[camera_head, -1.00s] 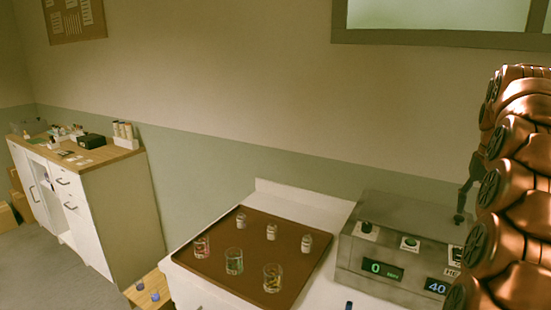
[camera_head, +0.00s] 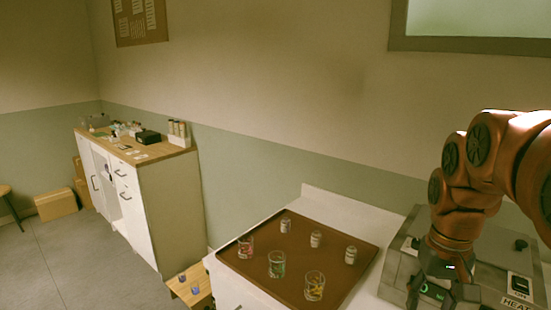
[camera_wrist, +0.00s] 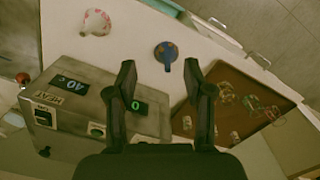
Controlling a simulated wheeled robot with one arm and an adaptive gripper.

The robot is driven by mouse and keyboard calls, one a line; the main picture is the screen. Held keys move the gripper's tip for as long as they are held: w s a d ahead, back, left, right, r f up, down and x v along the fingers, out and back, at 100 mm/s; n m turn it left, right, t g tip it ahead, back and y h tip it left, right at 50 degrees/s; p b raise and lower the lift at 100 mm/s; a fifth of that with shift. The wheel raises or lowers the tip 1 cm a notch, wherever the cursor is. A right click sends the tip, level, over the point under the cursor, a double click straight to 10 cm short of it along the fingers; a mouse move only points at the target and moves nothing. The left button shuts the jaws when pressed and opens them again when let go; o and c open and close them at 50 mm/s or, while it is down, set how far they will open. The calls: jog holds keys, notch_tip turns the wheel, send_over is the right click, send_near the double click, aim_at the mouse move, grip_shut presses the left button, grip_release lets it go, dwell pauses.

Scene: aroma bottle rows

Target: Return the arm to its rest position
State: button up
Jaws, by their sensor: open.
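My orange-brown arm comes in from the right in the head view, and my dark gripper (camera_head: 440,290) hangs in front of the grey heater box (camera_head: 490,270), partly cut off by the bottom edge. In the wrist view my gripper (camera_wrist: 159,80) has its two black fingers spread apart with nothing between them. The heater box (camera_wrist: 75,105), with its number displays, lies below and left of the fingers there. I cannot tell how high the gripper is above the box.
A brown tray (camera_head: 258,272) holds three glasses and three small labelled bottles; it also shows in the wrist view (camera_wrist: 230,78). A white cabinet (camera_head: 140,210) stands at left.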

jog(key=s+a+f, duration=0.3)
jog(key=s, duration=0.2)
jog(key=s+a+f+n, duration=0.1)
jog(key=s+a+f, duration=0.2)
jog(key=s, duration=0.3)
jog(key=s+a+f+n+g, duration=0.1)
jog(key=s+a+f, duration=0.2)
jog(key=s, duration=0.3)
jog(key=shift+s+f, duration=0.25)
jog(key=shift+f, duration=0.6)
